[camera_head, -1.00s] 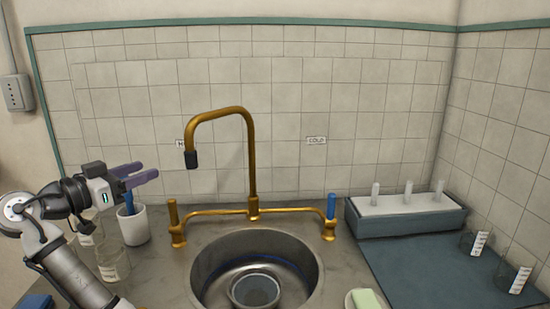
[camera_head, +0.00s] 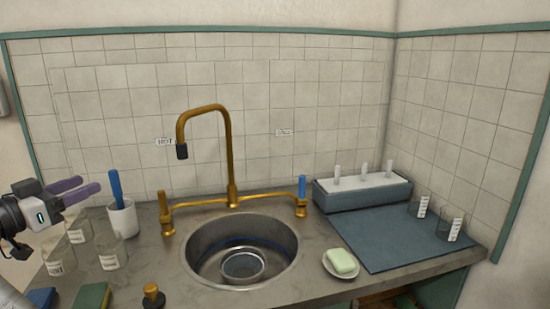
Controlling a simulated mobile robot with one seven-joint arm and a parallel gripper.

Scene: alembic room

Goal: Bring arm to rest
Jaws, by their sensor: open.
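My gripper (camera_head: 92,188) is at the left edge of the view, with its two purple fingers apart and pointing right. Nothing shows between the fingers. It is held above the left end of the counter, in front of the tiled wall and to the left of the white cup (camera_head: 122,218). Most of my arm is cut off by the left edge of the picture.
A brass tap (camera_head: 231,160) rises behind the sink (camera_head: 205,237), which holds a metal bowl (camera_head: 243,266). Labelled glass jars (camera_head: 110,254) stand below my gripper. At right are a soap dish (camera_head: 341,272), a mat (camera_head: 392,238), beakers (camera_head: 450,226) and a rack (camera_head: 362,194).

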